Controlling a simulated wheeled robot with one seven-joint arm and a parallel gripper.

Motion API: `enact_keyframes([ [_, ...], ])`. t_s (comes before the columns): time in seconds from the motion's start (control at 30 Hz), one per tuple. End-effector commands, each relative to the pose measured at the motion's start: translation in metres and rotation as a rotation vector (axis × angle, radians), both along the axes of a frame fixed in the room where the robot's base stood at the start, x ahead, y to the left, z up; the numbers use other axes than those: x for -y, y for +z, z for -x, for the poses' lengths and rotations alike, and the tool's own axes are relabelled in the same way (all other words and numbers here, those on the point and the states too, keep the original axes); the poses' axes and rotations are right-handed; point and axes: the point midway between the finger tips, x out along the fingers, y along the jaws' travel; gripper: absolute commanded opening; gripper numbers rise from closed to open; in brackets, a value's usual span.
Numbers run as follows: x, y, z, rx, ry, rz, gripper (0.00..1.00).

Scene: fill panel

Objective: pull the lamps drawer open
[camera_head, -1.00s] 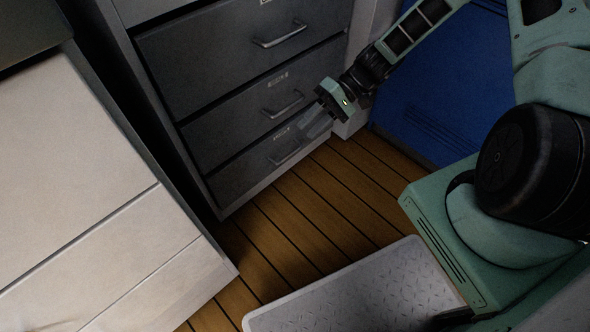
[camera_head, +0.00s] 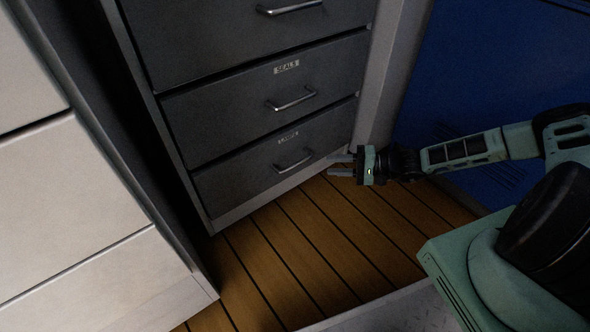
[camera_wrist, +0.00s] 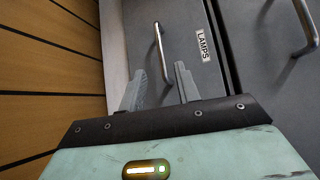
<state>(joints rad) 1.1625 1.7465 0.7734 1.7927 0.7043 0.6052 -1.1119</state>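The lamps drawer (camera_head: 240,178) is the bottom dark grey drawer of the cabinet and is shut. Its label (camera_wrist: 203,45) reads LAMPS in the wrist view. Its bar handle (camera_head: 293,162) also shows in the wrist view (camera_wrist: 161,52), beyond my fingertips and between their lines. My gripper (camera_head: 341,165) is to the right of the handle in the head view, apart from it. In the wrist view my gripper (camera_wrist: 160,82) has its two fingers spread with nothing between them.
The seals drawer (camera_head: 230,110) with its own handle (camera_head: 292,99) is directly above. A white cabinet (camera_head: 85,200) stands at the left and a blue panel (camera_head: 480,70) at the right. The wooden floor (camera_head: 320,235) before the drawers is clear. A grey plate (camera_head: 400,312) is at the bottom.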

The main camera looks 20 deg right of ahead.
Motion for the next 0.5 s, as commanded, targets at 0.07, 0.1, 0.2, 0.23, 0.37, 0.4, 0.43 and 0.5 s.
enact_keyframes([
  [0.07, -0.017, -0.008, -0.007, 0.000, 0.004, -0.003, 0.32],
  [0.1, -0.024, -0.009, -0.011, -0.001, 0.003, -0.003, 0.32],
  [0.2, -0.043, -0.012, -0.020, 0.000, 0.004, -0.003, 0.32],
  [0.23, -0.049, -0.013, -0.023, 0.000, 0.004, -0.003, 0.32],
  [0.37, -0.072, -0.017, -0.034, -0.001, 0.005, -0.002, 0.32],
  [0.4, -0.078, -0.017, -0.037, -0.002, 0.004, -0.002, 0.32],
  [0.43, -0.083, -0.018, -0.039, -0.001, 0.004, -0.002, 0.32],
  [0.5, -0.092, -0.019, -0.044, -0.002, 0.003, -0.001, 0.32],
])
